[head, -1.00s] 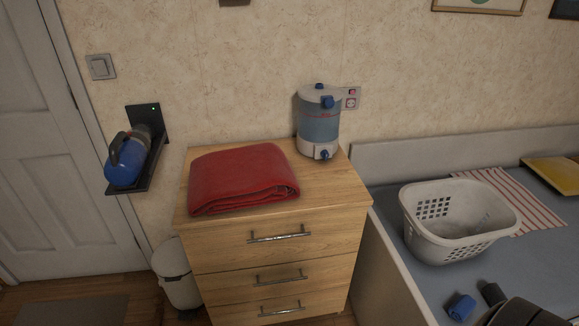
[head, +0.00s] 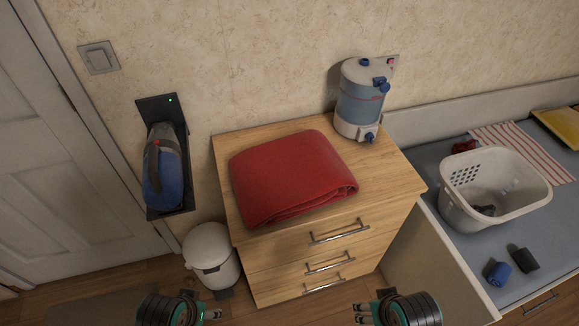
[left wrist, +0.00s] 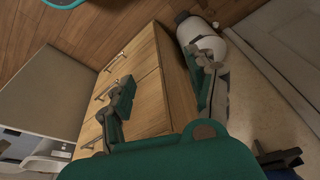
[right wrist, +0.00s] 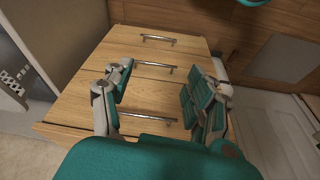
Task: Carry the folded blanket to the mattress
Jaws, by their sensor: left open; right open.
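The folded red blanket (head: 290,178) lies flat on top of the wooden chest of drawers (head: 398,172) in the head view. My left gripper (head: 203,308) is at the bottom edge of the head view, below and in front of the blanket. In the left wrist view its fingers (left wrist: 165,95) are apart and empty, facing the drawer fronts. My right gripper (head: 367,308) is also low in front of the chest. In the right wrist view its fingers (right wrist: 155,100) are apart with nothing between them. No mattress can be clearly made out.
A water dispenser (head: 361,100) stands at the chest's back right corner. A white bin (head: 211,252) stands beside the chest. The grey-blue counter at right holds a laundry basket (head: 500,185) and a striped cloth (head: 510,142).

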